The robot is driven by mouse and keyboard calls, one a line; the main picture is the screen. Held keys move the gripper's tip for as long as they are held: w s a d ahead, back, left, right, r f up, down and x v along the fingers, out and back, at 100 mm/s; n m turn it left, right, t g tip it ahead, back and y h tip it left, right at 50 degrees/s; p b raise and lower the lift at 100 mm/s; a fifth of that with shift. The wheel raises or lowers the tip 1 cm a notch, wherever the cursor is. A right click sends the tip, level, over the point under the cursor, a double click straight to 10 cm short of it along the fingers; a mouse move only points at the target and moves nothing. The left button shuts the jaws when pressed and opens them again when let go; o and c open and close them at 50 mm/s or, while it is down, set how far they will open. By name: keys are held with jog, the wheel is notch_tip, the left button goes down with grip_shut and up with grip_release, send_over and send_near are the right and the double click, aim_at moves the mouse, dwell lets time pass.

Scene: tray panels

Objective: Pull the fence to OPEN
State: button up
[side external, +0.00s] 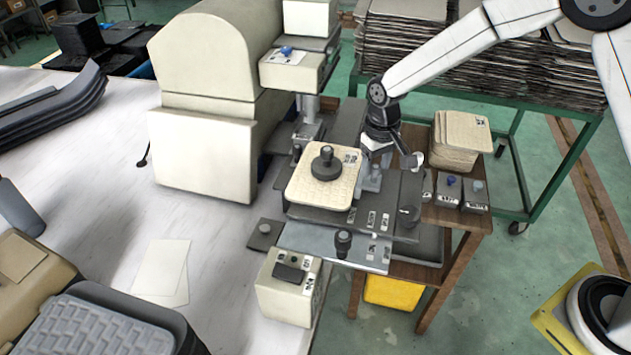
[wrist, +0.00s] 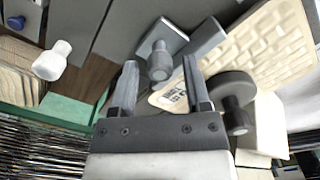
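A grey block with an upright knob (side external: 372,180), which looks like the fence, stands against the right edge of a beige woven tray panel (side external: 312,190). In the wrist view the grey knob (wrist: 160,62) shows just beyond and between my fingertips, with the panel (wrist: 255,50) to its right. My gripper (wrist: 162,75) is open and empty, its two fingers apart on either side of the knob's line. It does not visibly touch the knob. In the side view my gripper (side external: 384,150) hangs above and behind the knob. I cannot read an OPEN mark.
A black round clamp knob (side external: 326,163) sits on the panel. A beige machine (side external: 205,150) stands left. A stack of panels (side external: 458,140) and small switch boxes (side external: 474,195) are at the right. A beige control box (side external: 290,285) stands in front. The white table (side external: 100,190) has free room.

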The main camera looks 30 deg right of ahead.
grip_shut()
jog(key=shift+r, duration=0.1)
dwell(1.1)
